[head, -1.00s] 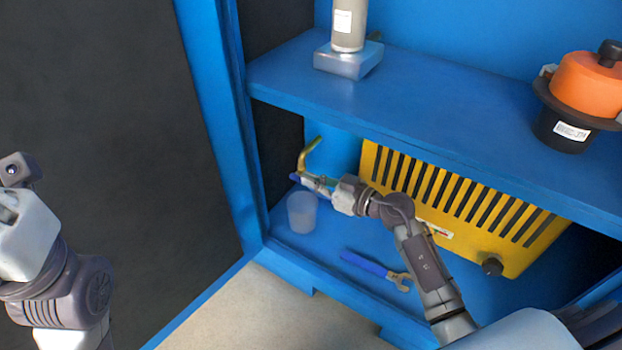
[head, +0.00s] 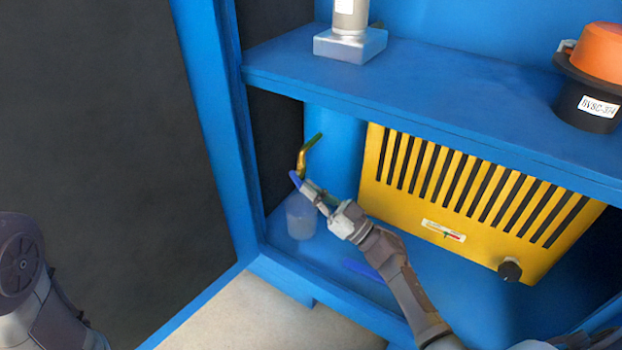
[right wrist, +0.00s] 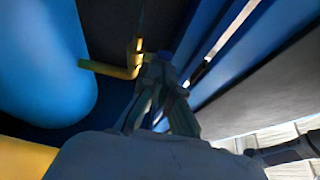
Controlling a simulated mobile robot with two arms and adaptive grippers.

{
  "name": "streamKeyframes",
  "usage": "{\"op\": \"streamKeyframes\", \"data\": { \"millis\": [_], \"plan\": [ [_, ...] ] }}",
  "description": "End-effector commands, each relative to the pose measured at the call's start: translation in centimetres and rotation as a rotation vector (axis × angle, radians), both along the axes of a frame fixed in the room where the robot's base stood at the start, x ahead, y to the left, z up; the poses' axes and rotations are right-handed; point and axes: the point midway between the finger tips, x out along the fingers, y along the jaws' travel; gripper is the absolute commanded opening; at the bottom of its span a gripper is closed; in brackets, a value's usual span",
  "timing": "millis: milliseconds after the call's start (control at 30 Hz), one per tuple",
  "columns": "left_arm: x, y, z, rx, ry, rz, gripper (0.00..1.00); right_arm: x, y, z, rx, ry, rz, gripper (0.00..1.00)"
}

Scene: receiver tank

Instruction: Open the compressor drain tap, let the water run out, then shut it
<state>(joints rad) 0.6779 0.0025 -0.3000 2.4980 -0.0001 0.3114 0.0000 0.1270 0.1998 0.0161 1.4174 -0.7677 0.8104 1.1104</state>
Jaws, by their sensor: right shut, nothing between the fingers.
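The drain tap's brass pipe (head: 307,153) comes off the blue tank (head: 336,150) at the left of the lower bay and bends downward. The tap's blue handle (head: 296,180) shows at its lower end. My right gripper (head: 312,190) is shut and empty, with its tips close beside the handle; I cannot tell whether they touch. A translucent cup (head: 301,217) stands below the tap, partly behind the gripper. No water stream is visible. The right wrist view shows the brass pipe (right wrist: 118,70) just beyond the shut fingers (right wrist: 166,100). My left gripper is out of view.
A yellow slotted guard (head: 470,195) with a black knob fills the bay's right side. A blue-handled wrench (head: 361,268) lies on the floor, mostly hidden by my arm. The shelf (head: 430,95) above limits height. The cabinet frame (head: 212,130) borders the left.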

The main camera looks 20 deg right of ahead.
Motion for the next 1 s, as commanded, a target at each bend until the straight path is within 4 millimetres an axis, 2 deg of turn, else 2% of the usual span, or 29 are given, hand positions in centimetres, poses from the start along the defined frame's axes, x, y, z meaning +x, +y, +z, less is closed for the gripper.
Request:
{"op": "streamKeyframes", "data": {
  "millis": [133,400,1000],
  "plan": [
    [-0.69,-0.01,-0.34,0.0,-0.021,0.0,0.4,0.19,0.19,-0.76,0.027,-0.03,0.0,0.0],
    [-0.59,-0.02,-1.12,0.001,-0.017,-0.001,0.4,0.31,0.29,-0.9,0.072,-0.091,0.0,0.0],
    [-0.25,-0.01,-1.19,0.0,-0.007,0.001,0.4,0.15,0.18,-0.96,0.079,-0.102,0.001,0.0]
  ]
}}
